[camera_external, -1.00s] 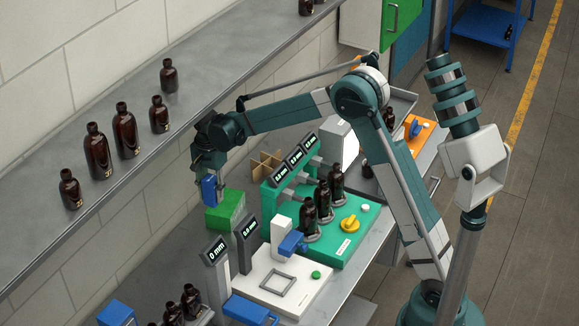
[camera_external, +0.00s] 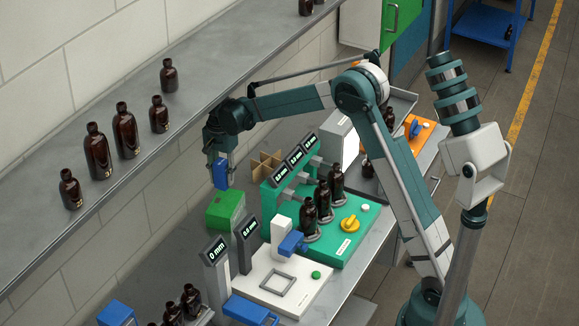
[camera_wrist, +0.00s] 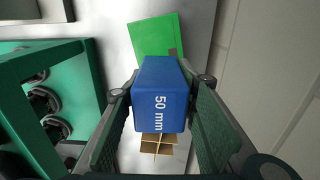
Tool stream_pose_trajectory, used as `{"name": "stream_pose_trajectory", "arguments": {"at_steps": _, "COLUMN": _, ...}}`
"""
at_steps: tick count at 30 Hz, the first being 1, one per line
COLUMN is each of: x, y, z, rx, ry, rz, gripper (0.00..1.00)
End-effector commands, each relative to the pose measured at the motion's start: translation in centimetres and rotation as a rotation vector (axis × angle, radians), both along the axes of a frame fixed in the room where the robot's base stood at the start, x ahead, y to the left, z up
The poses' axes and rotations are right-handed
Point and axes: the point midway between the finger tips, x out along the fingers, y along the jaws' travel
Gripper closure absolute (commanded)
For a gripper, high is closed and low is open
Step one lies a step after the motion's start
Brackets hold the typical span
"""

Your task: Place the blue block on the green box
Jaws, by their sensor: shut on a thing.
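My gripper (camera_external: 220,166) is shut on the blue block (camera_external: 220,176) and holds it in the air, pointing down. In the wrist view the blue block (camera_wrist: 160,90), marked "50 mm", sits between both fingers. The green box (camera_external: 225,210) stands on the bench by the wall. In the external view the block shows just above the box's back edge. In the wrist view the green box (camera_wrist: 157,32) shows beyond the block, partly hidden by it. The exact gap between block and box cannot be told.
A cardboard divider (camera_external: 266,164) stands behind the green box. A green fixture with displays (camera_external: 290,168) and dark bottles is to the right. Grey display posts (camera_external: 247,245) stand in front. A ledge (camera_external: 190,120) with several bottles runs along the wall.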

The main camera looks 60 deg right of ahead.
Motion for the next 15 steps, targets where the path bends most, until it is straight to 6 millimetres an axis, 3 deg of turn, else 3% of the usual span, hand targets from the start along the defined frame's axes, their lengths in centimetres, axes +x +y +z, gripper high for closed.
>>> {"name": "stream_pose_trajectory", "arguments": {"at_steps": 7, "x": 0.1, "y": 0.0, "z": -2.6, "rx": 0.000, "ry": 0.000, "rz": 0.000, "gripper": 0.86}}
{"name": "stream_pose_trajectory", "arguments": {"at_steps": 15, "x": 0.0, "y": 0.0, "z": -3.3, "rx": 0.000, "ry": 0.000, "rz": 0.000, "gripper": 0.86}}
